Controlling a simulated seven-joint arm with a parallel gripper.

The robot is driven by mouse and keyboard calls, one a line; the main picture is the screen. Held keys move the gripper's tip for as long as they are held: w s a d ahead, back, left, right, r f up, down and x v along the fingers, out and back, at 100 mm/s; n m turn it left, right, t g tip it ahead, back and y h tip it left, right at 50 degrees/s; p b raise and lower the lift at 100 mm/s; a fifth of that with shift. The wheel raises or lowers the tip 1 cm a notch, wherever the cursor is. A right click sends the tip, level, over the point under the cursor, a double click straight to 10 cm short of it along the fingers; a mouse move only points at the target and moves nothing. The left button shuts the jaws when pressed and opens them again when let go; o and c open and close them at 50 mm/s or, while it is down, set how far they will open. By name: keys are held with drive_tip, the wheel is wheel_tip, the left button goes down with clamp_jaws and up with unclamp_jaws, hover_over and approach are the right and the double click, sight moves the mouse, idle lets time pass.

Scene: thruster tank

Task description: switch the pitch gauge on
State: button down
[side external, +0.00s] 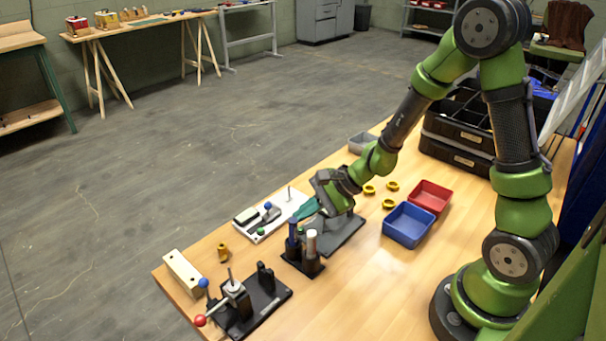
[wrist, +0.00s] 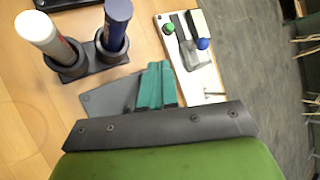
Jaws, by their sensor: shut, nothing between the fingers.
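A white board (side external: 272,230) lies near the far edge of the table. It bears a grey fitting with a green knob (side external: 261,231) and a blue knob (side external: 268,205), a pale and dark block (side external: 246,215), and a thin upright pin (side external: 289,191). The board (wrist: 208,82) also shows in the wrist view, with the green knob (wrist: 168,28) and blue knob (wrist: 203,44). No label shows which part is the pitch gauge. My gripper (side external: 301,213) has teal fingers, shut and empty, beside the board's right end. In the wrist view the fingers (wrist: 158,68) are left of the board.
A dark holder (side external: 303,262) with a blue and a white cylinder stands close in front of my gripper. A lever fixture (side external: 245,300) sits at the near left. Blue (side external: 409,226) and red (side external: 431,197) bins stand right.

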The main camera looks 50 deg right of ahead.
sight(306, 234)
drive_tip(key=shift+r, duration=2.45)
drive_tip(key=s+d+r+n+h, duration=0.1)
drive_tip(key=s+r+n+h, duration=0.3)
drive_tip(key=s+r+n, duration=1)
drive_tip(key=shift+s+r+n, duration=0.3)
drive_tip(key=shift+s+r, duration=0.05)
drive_tip(key=shift+s, duration=0.2)
